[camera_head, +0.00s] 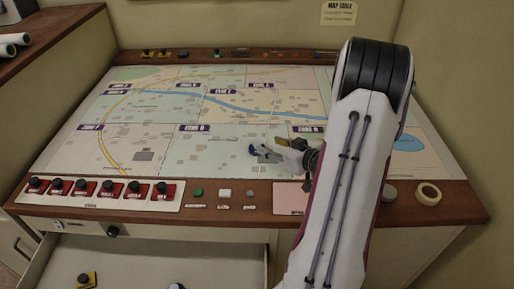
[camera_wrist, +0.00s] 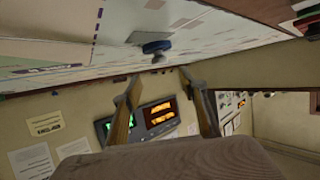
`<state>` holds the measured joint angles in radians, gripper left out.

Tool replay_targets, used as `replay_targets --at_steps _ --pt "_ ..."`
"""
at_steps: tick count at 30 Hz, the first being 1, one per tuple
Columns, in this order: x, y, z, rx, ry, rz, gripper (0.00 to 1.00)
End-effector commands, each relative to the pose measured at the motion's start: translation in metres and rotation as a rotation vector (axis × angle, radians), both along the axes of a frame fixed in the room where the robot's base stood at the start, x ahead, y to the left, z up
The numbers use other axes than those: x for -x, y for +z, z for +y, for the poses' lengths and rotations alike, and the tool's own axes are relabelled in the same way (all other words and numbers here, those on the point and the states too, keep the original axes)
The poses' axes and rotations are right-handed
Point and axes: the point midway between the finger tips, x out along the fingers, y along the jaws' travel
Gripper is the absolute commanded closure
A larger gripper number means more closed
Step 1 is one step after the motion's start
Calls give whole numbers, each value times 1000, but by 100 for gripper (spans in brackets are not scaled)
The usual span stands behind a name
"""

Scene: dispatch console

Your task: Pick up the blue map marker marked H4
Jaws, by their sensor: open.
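A blue map marker (camera_head: 255,151) is on the map, just left of my gripper in the head view. In the wrist view the blue marker (camera_wrist: 157,46) shows a blue disc and a small grey knob facing the fingers. I cannot read any H4 mark on it. My gripper (camera_head: 272,150) is low over the map, tilted sideways, partly hidden behind my arm. In the wrist view my gripper (camera_wrist: 158,75) is open, its two fingers apart. The marker appears between and just beyond the fingertips, with no contact visible.
The map table (camera_head: 245,195) has a raised front rim. A tape roll (camera_head: 428,194) lies at right.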

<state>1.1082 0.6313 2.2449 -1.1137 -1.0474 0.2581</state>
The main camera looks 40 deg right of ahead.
Motion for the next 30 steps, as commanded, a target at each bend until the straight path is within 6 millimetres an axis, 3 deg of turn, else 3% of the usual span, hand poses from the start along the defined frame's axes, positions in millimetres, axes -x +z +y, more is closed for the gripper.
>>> replay_targets --at_steps 7,22,30 --pt "-17 -8 -1 0 1 1 57" --pt "-22 -11 -2 0 2 1 57" --pt "-43 -25 -3 0 3 2 57"
